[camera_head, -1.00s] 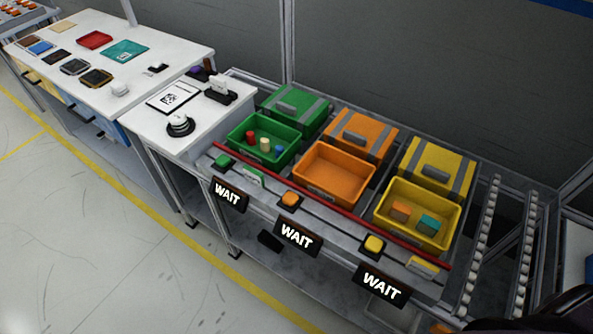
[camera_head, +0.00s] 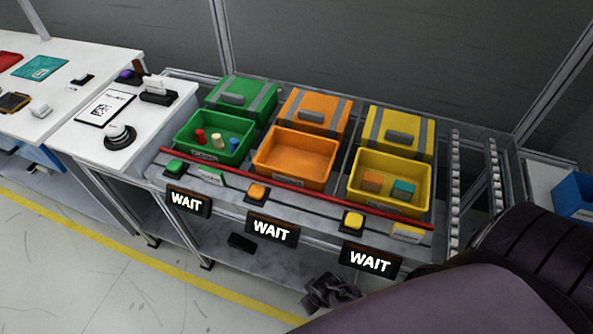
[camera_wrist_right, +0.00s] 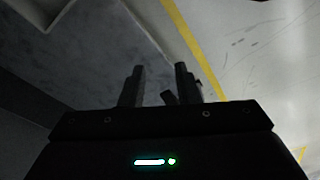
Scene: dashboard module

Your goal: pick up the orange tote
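The orange tote (camera_head: 296,181) stands upright on the metal rack, between a green tote and a yellow tote. Its top is open and it looks empty. My right gripper shows dark and small in the head view (camera_head: 331,293), low in front of the rack and well apart from the tote. In the right wrist view my right gripper (camera_wrist_right: 158,72) has two fingers spread apart with nothing between them. My left gripper is not in view.
The green tote (camera_head: 190,143) and yellow tote (camera_head: 388,201) hold small parts. Lidded boxes, including an orange one (camera_head: 302,104), stand behind. A red rail (camera_head: 250,177), buttons and WAIT signs (camera_head: 271,230) line the front. Roller tracks (camera_head: 455,190) lie right.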

